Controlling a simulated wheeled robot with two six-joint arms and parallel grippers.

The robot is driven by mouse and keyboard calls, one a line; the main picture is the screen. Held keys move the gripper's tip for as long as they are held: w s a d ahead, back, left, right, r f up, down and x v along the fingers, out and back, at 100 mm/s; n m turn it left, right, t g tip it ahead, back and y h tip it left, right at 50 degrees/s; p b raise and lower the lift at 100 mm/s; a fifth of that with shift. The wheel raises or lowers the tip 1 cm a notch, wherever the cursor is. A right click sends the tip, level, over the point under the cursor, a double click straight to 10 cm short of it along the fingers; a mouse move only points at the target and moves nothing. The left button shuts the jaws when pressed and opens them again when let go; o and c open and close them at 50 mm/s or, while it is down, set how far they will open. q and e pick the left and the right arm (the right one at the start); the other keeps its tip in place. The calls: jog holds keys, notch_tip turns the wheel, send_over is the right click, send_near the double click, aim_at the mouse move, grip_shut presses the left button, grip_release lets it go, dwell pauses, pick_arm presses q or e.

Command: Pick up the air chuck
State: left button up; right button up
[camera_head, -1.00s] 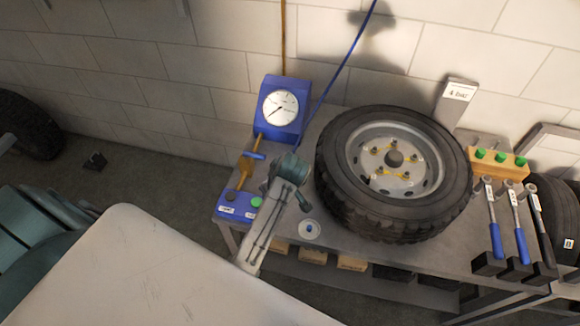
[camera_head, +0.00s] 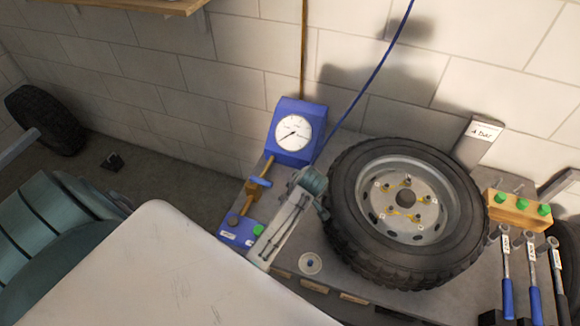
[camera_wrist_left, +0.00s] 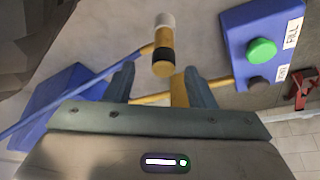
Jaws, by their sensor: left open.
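The air chuck (camera_wrist_left: 162,48) shows in the left wrist view as a short brass cylinder with a black band and a pale end. A blue hose (camera_wrist_left: 75,97) runs to it from the left. My left gripper (camera_wrist_left: 160,82) is open. Its two fingers point toward the chuck, which appears just beyond and between the fingertips; I cannot tell whether they touch. In the head view my left arm reaches over the bench beside the tyre, and I cannot make out the chuck there. The blue hose (camera_head: 365,85) rises up the wall. My right gripper is not in view.
A blue gauge box (camera_head: 296,131) stands at the bench's back. A brass valve with a blue handle (camera_head: 258,183) and a blue button box (camera_head: 237,233) are left of my arm. A large tyre (camera_head: 345,235) lies close on the right. A small round dish (camera_head: 309,263) sits in front.

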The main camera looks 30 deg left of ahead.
pick_arm(q)
jog(key=x, duration=0.1)
jog(key=p+x, duration=0.1)
jog(key=x, duration=0.1)
jog(key=shift+s+f, duration=0.2)
jog(key=shift+a+f, duration=0.15)
jog(key=shift+f, duration=0.25)
grip_shut()
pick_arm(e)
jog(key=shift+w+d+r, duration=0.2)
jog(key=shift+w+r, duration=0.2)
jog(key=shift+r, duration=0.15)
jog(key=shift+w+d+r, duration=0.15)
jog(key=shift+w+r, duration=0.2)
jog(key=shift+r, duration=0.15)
pick_arm(q)
jog(key=shift+w, duration=0.1)
